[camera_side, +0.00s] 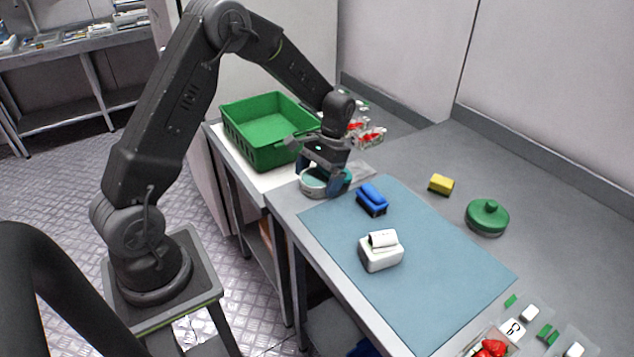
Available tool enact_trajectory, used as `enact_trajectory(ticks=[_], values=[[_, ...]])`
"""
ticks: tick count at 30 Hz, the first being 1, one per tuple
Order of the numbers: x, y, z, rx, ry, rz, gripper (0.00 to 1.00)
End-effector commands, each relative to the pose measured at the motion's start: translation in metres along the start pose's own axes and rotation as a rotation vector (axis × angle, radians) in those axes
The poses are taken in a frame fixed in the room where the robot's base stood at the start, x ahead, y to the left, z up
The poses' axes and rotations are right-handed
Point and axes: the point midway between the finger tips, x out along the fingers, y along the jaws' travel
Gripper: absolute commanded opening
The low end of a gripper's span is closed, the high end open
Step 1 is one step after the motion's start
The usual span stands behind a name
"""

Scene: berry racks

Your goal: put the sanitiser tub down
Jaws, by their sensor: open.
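The sanitiser tub, a low round teal tub with a pale band (313,184), stands upright near the left corner of the grey worktop, by the blue mat's far-left corner. My gripper (325,177) points down over it, with its dark blue fingers open on either side of the tub. The fingers and wrist hide part of the tub. I cannot tell whether either finger touches it. A round green lid with a knob (487,217) lies apart on the worktop to the right.
The blue mat (440,285) carries a blue block-like brush (372,200) and a white device (381,252). A yellow sponge (441,185) lies behind the mat. A green crate (262,153) stands left of my gripper. Punnets with red berries (370,137) are behind it; more small items sit front right.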

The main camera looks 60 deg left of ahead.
Motion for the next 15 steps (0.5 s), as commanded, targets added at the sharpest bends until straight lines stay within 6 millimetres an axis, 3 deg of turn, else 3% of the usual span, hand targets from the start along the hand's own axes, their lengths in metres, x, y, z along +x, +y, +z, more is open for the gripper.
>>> enact_trajectory(ticks=[2,15], values=[[-0.0003,0.0,0.0,0.0,0.0,0.0,0.94],[-0.0008,0.0001,-0.0001,0.0,0.001,0.0,0.52]])
